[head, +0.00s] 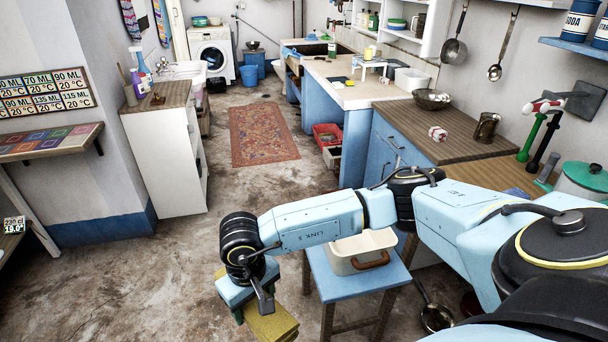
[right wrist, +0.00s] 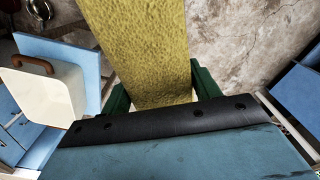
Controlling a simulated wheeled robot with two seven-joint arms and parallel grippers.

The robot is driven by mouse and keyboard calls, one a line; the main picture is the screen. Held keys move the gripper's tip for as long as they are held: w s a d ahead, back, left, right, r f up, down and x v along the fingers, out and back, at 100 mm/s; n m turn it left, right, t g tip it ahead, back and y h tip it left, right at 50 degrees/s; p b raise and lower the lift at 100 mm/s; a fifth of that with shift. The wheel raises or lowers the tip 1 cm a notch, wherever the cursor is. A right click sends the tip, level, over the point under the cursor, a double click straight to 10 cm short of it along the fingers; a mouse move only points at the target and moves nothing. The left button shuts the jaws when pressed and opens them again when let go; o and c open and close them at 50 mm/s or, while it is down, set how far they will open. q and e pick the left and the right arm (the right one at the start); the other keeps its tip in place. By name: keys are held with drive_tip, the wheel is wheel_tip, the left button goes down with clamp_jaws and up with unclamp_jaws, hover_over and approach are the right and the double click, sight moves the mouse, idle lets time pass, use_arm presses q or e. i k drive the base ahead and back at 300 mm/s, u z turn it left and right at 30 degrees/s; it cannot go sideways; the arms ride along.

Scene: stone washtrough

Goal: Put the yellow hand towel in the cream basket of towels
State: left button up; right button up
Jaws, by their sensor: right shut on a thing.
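The yellow hand towel (head: 273,326) is in my right gripper (head: 258,301), low at the bottom of the head view. In the right wrist view the towel (right wrist: 140,45) stretches away from between the green fingers, which are shut on it. The cream basket (head: 345,266), with a brown handle, stands on a blue stool to the right of the gripper in the head view. It shows at the left of the right wrist view (right wrist: 45,100). The towel is apart from the basket. No towels show in the visible part of the basket. My left gripper is not in view.
The blue stool (head: 383,281) stands on bare floor beside a blue counter (head: 385,150). A metal pan (head: 436,317) is low at the stool's right. A white cabinet (head: 165,160) stands at left. The floor left of my right gripper is clear.

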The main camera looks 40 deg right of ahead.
sight(348, 244)
drive_tip(key=z, duration=0.5)
drive_tip(key=i, duration=1.4)
drive_tip(key=z, duration=1.15)
drive_tip(key=i, duration=0.35)
drive_tip(key=z, duration=0.35)
